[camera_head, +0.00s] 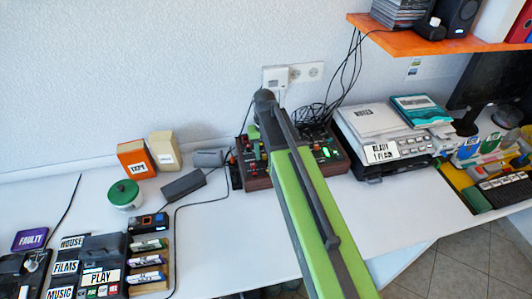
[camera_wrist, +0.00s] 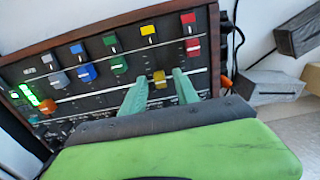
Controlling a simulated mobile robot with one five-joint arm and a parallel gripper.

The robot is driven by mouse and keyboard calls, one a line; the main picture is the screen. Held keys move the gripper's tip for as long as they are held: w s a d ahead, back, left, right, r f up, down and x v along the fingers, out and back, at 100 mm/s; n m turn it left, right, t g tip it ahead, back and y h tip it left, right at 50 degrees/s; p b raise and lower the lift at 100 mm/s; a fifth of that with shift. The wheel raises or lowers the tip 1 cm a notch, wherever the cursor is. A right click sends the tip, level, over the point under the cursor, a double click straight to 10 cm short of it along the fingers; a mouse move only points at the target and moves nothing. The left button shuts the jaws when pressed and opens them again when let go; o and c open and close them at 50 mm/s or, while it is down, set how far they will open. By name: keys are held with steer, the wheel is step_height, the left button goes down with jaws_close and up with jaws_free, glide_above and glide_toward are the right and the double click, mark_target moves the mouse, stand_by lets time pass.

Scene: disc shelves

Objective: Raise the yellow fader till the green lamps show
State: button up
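The mixing desk (camera_wrist: 60,125) fills the upper part of the wrist view; in the head view it (camera_head: 258,183) stands against the wall, partly hidden by my arm. The yellow fader (camera_wrist: 159,79) sits low in its slot, below a yellow marker square (camera_wrist: 148,30). Its cap is lower than the neighbouring red (camera_wrist: 193,46) and green (camera_wrist: 119,65) caps. My gripper (camera_wrist: 160,76) is open, with one teal finger on each side of the yellow cap. I cannot tell if either touches it. Green lamps (camera_wrist: 30,94) glow at the desk's left in the wrist view.
Cables (camera_head: 318,115) tangle behind the desk. A scanner-like machine (camera_head: 385,140) stands close on its right. A dark grey box (camera_head: 183,184) and a green-lidded jar (camera_head: 124,194) are to the left. The white table in front is mostly clear.

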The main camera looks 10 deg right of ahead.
mark_target(265, 155)
steer(key=shift+r, duration=0.15)
step_height(265, 155, up, 17)
steer(key=p, duration=1.7)
steer(key=s+f+b, duration=0.2)
steer(key=s, duration=1)
steer(key=shift+s+d+f, duration=0.25)
steer(key=shift+f, duration=0.05)
steer(key=shift+s, duration=0.1)
